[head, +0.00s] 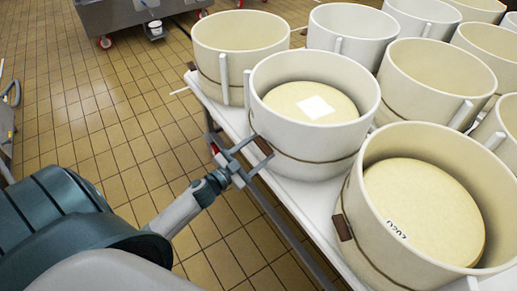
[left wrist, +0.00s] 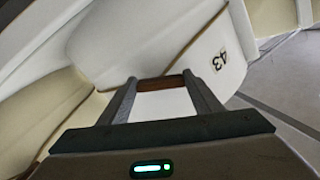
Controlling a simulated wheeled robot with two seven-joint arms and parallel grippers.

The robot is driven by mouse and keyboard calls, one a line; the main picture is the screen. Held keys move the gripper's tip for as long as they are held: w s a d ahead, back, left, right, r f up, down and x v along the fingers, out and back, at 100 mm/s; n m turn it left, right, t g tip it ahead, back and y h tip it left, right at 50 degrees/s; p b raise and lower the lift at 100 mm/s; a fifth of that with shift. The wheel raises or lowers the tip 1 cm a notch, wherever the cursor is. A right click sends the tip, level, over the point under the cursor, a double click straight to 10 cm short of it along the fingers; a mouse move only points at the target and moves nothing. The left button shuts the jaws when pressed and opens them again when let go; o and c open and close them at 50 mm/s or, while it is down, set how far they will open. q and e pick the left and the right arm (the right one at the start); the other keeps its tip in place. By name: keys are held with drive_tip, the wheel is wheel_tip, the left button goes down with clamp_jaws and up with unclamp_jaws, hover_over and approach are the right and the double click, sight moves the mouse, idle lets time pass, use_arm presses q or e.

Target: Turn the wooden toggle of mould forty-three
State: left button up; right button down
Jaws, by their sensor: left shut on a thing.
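Mould forty-three (left wrist: 165,45) is a white round tub with a black "43" label (left wrist: 220,60) on its side in the left wrist view. In the head view the tub at my gripper (head: 305,150) holds a pale cheese (head: 290,98) with a white paper square on it. Its brown wooden toggle (left wrist: 160,83) lies across between my left fingertips, and a bit of it (head: 262,145) shows in the head view. My left gripper (head: 263,148) is shut on the toggle at the tub's side. My right gripper is not in view.
The moulds stand close together on a white table (head: 300,195). A nearer mould (head: 410,150) holds a cheese marked with digits and has its own brown toggle (head: 343,228). An empty mould (head: 238,35) stands behind. The tiled floor (head: 110,110) left of the table is mostly clear.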

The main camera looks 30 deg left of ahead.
use_arm(q)
drive_tip(key=shift+m, duration=0.6)
drive_tip(key=m, duration=1.2)
drive_tip(key=shift+r+b, duration=0.15)
drive_tip(key=shift+b, duration=0.15)
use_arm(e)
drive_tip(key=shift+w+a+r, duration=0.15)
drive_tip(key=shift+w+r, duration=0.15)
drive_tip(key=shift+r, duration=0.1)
use_arm(q)
drive_tip(key=o, duration=1.1)
drive_tip(key=shift+c, duration=0.2)
drive_tip(key=shift+a, duration=0.1)
